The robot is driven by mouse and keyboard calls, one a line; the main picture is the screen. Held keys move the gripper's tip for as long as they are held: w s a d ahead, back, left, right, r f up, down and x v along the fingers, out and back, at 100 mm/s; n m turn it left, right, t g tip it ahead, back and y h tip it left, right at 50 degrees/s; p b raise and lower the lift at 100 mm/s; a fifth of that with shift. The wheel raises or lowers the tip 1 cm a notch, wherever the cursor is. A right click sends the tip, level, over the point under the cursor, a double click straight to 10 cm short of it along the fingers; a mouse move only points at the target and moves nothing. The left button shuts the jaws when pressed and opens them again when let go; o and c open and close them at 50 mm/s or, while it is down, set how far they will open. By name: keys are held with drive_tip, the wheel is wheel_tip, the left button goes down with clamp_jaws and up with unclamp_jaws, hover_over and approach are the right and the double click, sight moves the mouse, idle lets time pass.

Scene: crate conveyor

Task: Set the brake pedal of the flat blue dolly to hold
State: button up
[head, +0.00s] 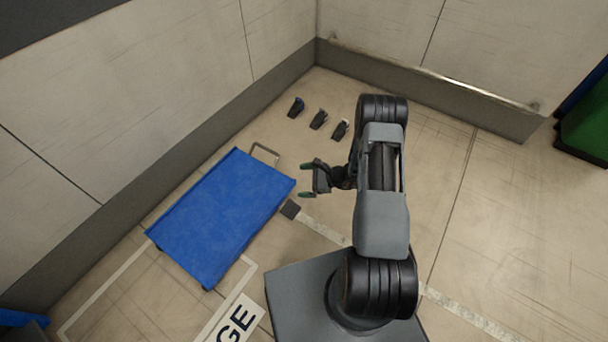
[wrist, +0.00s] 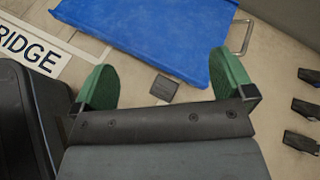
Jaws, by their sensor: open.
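The flat blue dolly (head: 220,215) stands on the floor left of my arm, with a metal loop handle (head: 264,153) at its far end. Its near edge shows at the top of the wrist view (wrist: 165,35). A small dark square pad (head: 290,209), which looks like the brake pedal, sits low beside the dolly's right corner; it also shows in the wrist view (wrist: 164,88). Whether it is up or down I cannot tell. My gripper (head: 303,180) is open and empty, above and just right of that corner. In the wrist view (wrist: 165,72) the pad lies between the green fingers, apart from them.
Three small dark objects (head: 319,119) stand in a row on the floor behind the dolly. Walls close off the left and back. A green container (head: 585,130) stands at the far right. White floor markings lie in front of the dolly. The floor at right is clear.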

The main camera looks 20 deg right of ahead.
drive_tip(key=shift+a+r+n, duration=0.2)
drive_tip(key=shift+r+n, duration=0.2)
drive_tip(key=shift+r, duration=0.6)
